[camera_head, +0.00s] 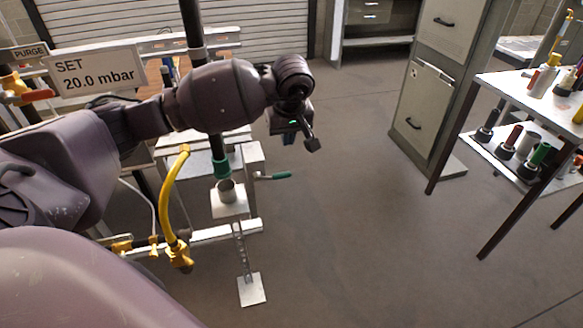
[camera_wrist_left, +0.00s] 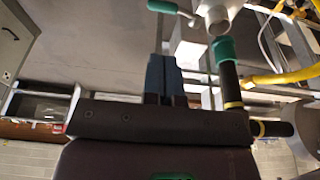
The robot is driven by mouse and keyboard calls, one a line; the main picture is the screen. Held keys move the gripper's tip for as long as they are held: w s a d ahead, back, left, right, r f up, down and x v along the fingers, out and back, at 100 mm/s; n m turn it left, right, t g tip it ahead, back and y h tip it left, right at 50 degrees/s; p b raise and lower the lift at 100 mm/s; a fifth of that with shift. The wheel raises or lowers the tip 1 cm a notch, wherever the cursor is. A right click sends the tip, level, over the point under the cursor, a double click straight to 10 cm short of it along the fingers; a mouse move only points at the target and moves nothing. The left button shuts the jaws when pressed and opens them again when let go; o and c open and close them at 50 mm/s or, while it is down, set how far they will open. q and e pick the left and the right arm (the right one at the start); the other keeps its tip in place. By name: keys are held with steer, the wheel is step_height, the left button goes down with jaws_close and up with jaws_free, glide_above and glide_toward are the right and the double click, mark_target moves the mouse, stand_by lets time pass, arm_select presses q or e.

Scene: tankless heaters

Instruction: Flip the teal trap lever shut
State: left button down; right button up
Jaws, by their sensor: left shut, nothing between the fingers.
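The teal trap lever (camera_head: 275,175) sticks out sideways to the right beside a grey cup-like fitting (camera_head: 226,191) on the white stand. In the left wrist view the teal lever (camera_wrist_left: 163,6) lies at the top edge, partly cut off, beyond my fingertips. A teal collar (camera_head: 221,168) on the dark upright pipe sits just above the fitting; it also shows in the left wrist view (camera_wrist_left: 223,49). My left gripper (camera_head: 312,146) is shut and empty, above and right of the lever in the picture, apart from it. Its closed fingers (camera_wrist_left: 165,74) show centrally in the wrist view. My right gripper is not in view.
A yellow hose (camera_head: 169,195) curves left of the stand. A white sign reading "SET 20.0 mbar" (camera_head: 95,75) stands upper left. A grey cabinet (camera_head: 430,90) and a table with bottles (camera_head: 540,95) stand right. The floor right of the lever is clear.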

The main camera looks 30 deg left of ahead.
arm_select(q)
steer(key=shift+a, duration=0.15)
steer(key=b, duration=0.1)
glide_toward(283, 173)
steer(key=x, duration=0.6)
steer(key=shift+a+f, duration=0.1)
steer(key=shift+f, duration=0.55)
steer(key=shift+w+f, duration=0.1)
steer(key=shift+f, duration=0.05)
steer(key=shift+a, duration=0.1)
